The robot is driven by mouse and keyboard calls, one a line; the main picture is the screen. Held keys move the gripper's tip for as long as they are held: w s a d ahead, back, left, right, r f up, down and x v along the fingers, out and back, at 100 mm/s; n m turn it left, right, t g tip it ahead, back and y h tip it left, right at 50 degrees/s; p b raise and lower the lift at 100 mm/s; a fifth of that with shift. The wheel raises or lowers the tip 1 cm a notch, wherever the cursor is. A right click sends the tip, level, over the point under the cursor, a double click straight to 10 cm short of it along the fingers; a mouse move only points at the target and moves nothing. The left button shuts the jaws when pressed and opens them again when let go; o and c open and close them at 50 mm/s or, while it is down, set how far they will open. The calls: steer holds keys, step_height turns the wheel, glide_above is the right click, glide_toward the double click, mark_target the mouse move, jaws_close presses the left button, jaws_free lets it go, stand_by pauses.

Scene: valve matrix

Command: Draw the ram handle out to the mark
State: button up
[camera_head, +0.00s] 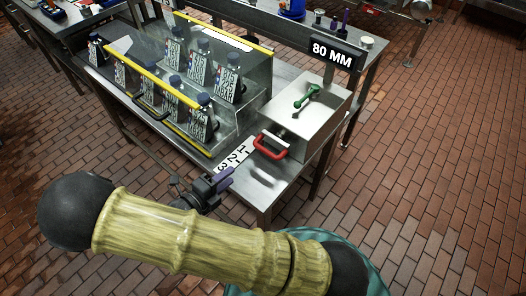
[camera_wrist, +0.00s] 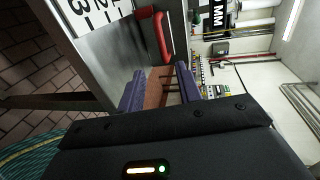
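The red ram handle (camera_head: 270,153) is a loop on the front of a steel box (camera_head: 311,108) on the steel table. It also shows in the wrist view (camera_wrist: 165,38), ahead of the fingers. A white scale strip (camera_head: 236,155) numbered 1, 2, 3 lies on the table left of the handle. A black sign (camera_head: 332,54) reads "80 MM". My gripper (camera_head: 222,181) is near the table's front edge, left of and nearer than the handle, apart from it. In the wrist view my gripper (camera_wrist: 160,86) has its purple fingers spread with nothing between them.
A green lever (camera_head: 307,95) sits on top of the box. A clear-sided rack with yellow edges (camera_head: 222,33) and several dark-capped bottles stands to the left. The brick floor (camera_head: 430,170) is open at right.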

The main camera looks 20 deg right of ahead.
mark_target(263, 148)
stand_by(0.3)
steer(key=x, duration=1.7)
steer(key=shift+w+d+f+p, duration=0.1)
steer(key=shift+w+d+p, duration=0.1)
steer(key=shift+p, duration=0.15)
jaws_close()
